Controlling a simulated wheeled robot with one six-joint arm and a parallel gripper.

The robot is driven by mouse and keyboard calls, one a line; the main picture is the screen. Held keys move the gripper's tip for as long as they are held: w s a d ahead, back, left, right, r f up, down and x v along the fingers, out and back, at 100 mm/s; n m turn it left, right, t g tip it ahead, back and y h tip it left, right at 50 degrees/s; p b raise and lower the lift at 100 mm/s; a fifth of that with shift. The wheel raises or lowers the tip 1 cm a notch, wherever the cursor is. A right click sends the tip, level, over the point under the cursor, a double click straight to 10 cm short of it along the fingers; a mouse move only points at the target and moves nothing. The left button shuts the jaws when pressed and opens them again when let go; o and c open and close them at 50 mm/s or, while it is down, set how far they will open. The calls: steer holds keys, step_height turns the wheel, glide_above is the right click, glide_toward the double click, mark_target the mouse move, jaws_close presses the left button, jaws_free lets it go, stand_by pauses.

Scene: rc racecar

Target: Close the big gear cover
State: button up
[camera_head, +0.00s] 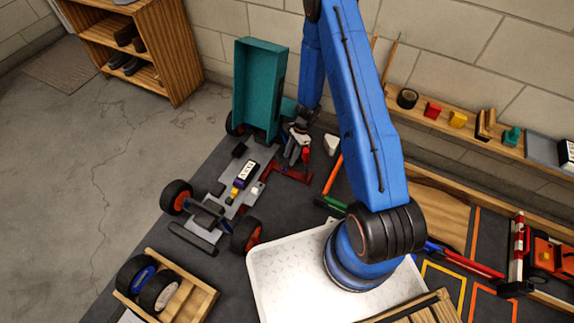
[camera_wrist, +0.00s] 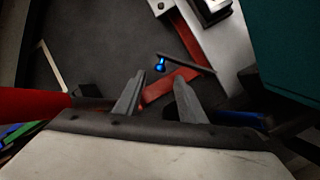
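The big gear cover looks to be the teal, box-shaped shell (camera_head: 262,85) at the rear of the RC car. A teal surface (camera_wrist: 290,40) fills the upper right of the wrist view. The grey car chassis (camera_head: 228,190) lies on the dark mat with its parts exposed. My gripper (camera_head: 298,152) is just right of the cover's lower end, above the rear of the car. In the wrist view my gripper (camera_wrist: 159,76) has its fingers apart, with nothing visibly held between them. Contact with the cover cannot be told.
A red bracket (camera_head: 290,174) sticks out of the car's right side, below my gripper. A small blue-headed part (camera_wrist: 160,65) shows beyond the fingertips. A wooden tray (camera_head: 205,300) with wheels lies at the front. A wall shelf (camera_head: 455,130) runs along the right.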

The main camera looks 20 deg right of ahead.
steer(key=shift+x, duration=2.75)
jaws_close()
